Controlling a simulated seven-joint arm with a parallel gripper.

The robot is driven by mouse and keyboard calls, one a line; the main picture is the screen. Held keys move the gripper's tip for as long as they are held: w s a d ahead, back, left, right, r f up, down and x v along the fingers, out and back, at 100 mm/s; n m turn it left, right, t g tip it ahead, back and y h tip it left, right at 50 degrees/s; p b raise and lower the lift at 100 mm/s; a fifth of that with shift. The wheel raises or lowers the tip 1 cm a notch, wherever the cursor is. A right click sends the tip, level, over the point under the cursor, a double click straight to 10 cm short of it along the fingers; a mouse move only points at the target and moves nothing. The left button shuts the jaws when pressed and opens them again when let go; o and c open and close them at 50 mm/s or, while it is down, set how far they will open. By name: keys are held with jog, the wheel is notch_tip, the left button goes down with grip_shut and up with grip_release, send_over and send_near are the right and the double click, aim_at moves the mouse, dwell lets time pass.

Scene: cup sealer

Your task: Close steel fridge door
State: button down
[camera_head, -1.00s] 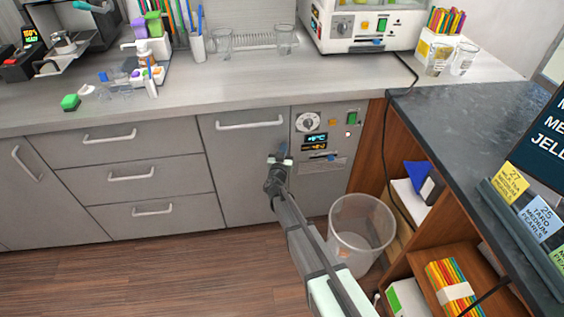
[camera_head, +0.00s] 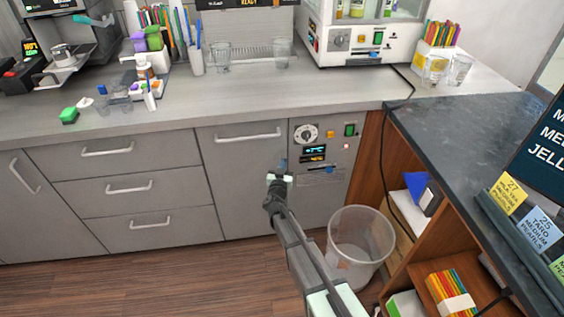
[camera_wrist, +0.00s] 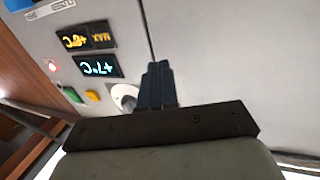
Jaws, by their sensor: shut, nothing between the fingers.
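The steel fridge door (camera_head: 238,185) is a grey panel with a white bar handle (camera_head: 247,136) near its top, left of the control panel (camera_head: 318,150) with dial and displays. The door looks flush with the cabinet front, with a thin seam beside the control panel. My gripper (camera_head: 282,166) is shut and empty, its tips at the door's right edge near that seam. In the wrist view, the dark fingers (camera_wrist: 156,82) are together and point at the grey front by the seam. The displays (camera_wrist: 97,66) show left of them. Whether the fingertips touch the door is unclear.
A clear bin (camera_head: 358,245) stands on the floor right of my arm. A wooden shelf unit with a dark top (camera_head: 440,135) closes off the right side. Drawers (camera_head: 128,187) lie left of the door. The floor in front is clear.

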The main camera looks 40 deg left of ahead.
jog(key=s+d, duration=0.8)
jog(key=shift+s, duration=0.15)
